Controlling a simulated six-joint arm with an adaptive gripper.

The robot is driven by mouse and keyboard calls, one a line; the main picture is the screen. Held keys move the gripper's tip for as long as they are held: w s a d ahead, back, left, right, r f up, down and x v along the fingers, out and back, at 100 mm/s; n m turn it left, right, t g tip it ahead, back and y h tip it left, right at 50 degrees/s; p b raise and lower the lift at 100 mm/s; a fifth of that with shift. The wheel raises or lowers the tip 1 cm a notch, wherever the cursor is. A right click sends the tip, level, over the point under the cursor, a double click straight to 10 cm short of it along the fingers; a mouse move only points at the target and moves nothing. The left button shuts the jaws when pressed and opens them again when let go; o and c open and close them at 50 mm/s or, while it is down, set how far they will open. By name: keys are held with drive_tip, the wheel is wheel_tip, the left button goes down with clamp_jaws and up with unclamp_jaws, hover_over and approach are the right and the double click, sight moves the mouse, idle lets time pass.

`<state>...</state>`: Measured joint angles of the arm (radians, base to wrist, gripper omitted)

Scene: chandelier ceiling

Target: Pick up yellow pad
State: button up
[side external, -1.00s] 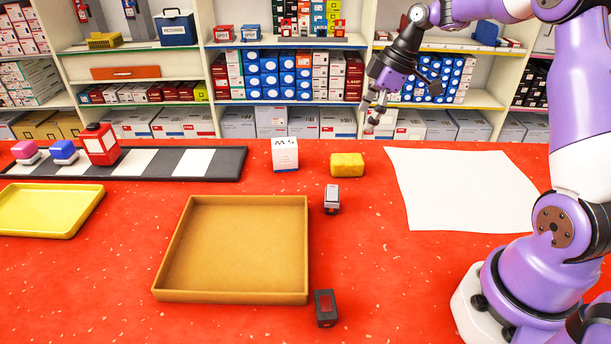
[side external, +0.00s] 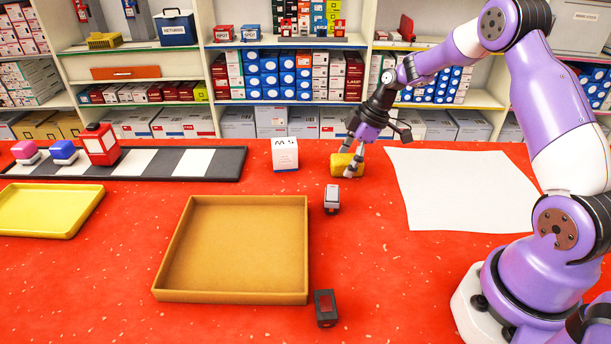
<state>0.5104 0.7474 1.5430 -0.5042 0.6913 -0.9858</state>
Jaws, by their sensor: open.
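The yellow pad (side external: 339,168) is a small spongy block lying on the red table, right of the white box. My gripper (side external: 353,162) is open and points down at the pad, with its fingers at the pad's right part. The fingers hide some of that end. I cannot tell whether they touch it.
A white box (side external: 285,155) stands left of the pad, and a small grey-and-dark block (side external: 332,199) lies just in front. A tan tray (side external: 235,297) is nearer, with a dark block (side external: 325,308) beside it. A white sheet (side external: 465,190) lies right. A yellow tray (side external: 45,232) is left.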

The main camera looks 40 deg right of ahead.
drive_tip(key=c, duration=0.9)
